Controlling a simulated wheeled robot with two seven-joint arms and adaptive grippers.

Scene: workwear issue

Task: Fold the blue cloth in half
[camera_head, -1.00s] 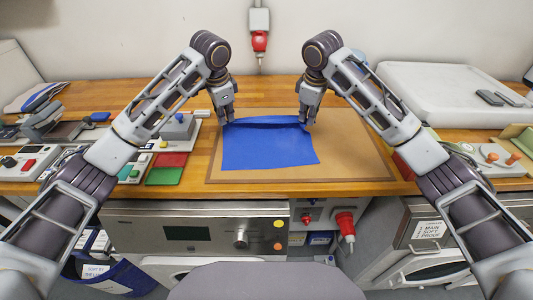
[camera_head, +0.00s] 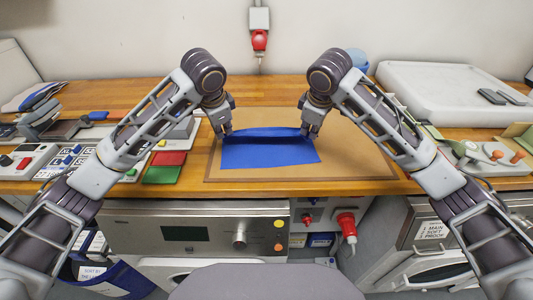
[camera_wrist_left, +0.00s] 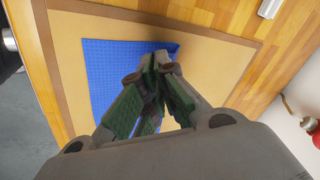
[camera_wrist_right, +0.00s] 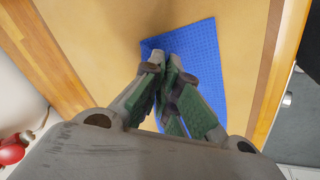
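The blue cloth (camera_head: 268,150) lies on the brown mat (camera_head: 350,160), its far edge lifted and turned over toward the near side. My left gripper (camera_head: 226,134) is at the cloth's far left corner, and my right gripper (camera_head: 307,132) is at its far right corner. In the left wrist view the fingers (camera_wrist_left: 158,62) are together at the cloth (camera_wrist_left: 105,65). In the right wrist view the fingers (camera_wrist_right: 165,65) are together at the cloth (camera_wrist_right: 200,50). Both look shut on the cloth; the pinched corners are mostly hidden by the fingers.
A red pad (camera_head: 170,158) and a green pad (camera_head: 162,175) lie left of the mat, near a switch panel. A white tray (camera_head: 440,85) stands at the back right. The mat right of the cloth is clear.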

